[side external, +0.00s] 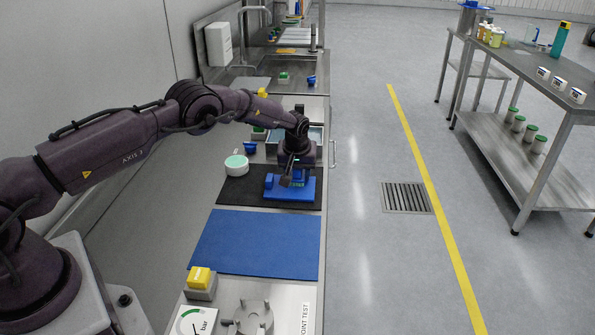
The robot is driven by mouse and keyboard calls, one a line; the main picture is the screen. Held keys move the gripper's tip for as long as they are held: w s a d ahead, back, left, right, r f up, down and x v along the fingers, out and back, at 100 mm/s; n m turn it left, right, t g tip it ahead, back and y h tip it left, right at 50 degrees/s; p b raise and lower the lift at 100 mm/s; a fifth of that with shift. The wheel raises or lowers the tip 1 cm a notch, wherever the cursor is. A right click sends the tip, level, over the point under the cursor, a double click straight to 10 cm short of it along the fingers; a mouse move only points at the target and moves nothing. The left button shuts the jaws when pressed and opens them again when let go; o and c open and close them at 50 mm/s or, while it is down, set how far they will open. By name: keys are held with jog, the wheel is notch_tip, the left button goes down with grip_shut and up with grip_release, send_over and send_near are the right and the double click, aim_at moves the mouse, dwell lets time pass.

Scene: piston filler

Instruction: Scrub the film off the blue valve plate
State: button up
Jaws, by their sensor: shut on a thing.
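The blue valve plate (303,194) lies on the dark mat (237,190) on the steel bench, past the blue mat. My gripper (294,180) points down over the plate, shut on a small blue thing with a green underside, perhaps a scrub pad. The held thing is low over the middle of the plate; I cannot tell whether it touches it. The fingers and wrist hide part of the plate. Any film on the plate is too small to make out.
A white round tub with a green top (237,166) stands left of the plate. A blue cup (250,148) and a steel tray (273,149) are behind. The blue mat (255,242) in front is clear. A yellow button box (200,282) and gauge (193,322) are nearest.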

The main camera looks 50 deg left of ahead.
aim_at(295, 192)
jog(key=shift+s+d, duration=2.35)
jog(key=shift+s, duration=0.1)
notch_tip(295, 192, up, 8)
jog(key=shift+r, duration=0.1)
